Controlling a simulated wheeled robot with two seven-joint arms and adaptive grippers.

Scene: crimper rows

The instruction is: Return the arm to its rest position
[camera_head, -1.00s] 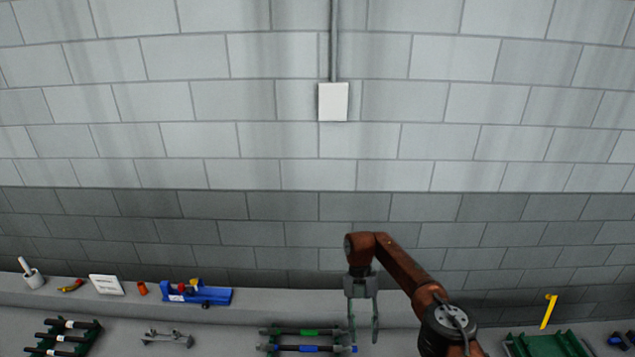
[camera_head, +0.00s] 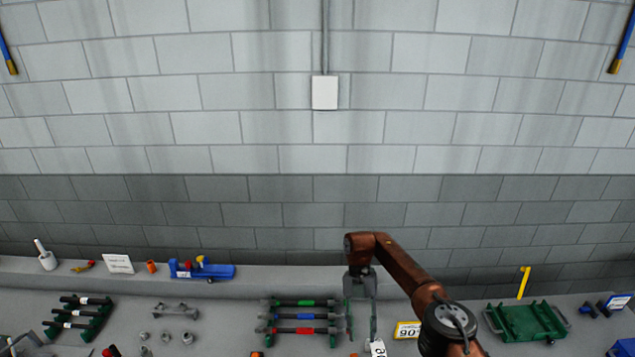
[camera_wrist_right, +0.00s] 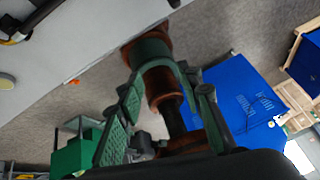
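My right arm is brown and reaches in from the lower right of the head view. Its gripper (camera_head: 361,325) hangs with the fingers pointing down, spread apart, with nothing seen between them. It shows to the right of the rack of dark bars with red, green and blue bands (camera_head: 302,317). In the wrist view my right gripper's (camera_wrist_right: 165,105) green fingers stand apart, with brown and dark cylindrical parts behind them. My left arm and gripper are not in view.
The grey bench carries a black-and-green rack (camera_head: 78,318) at left and a green tray (camera_head: 525,322) at right. A blue toolbox-like item (camera_head: 205,271) sits on the back ledge. The block wall stands behind. The wrist view shows a blue cabinet (camera_wrist_right: 240,100) and grey floor.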

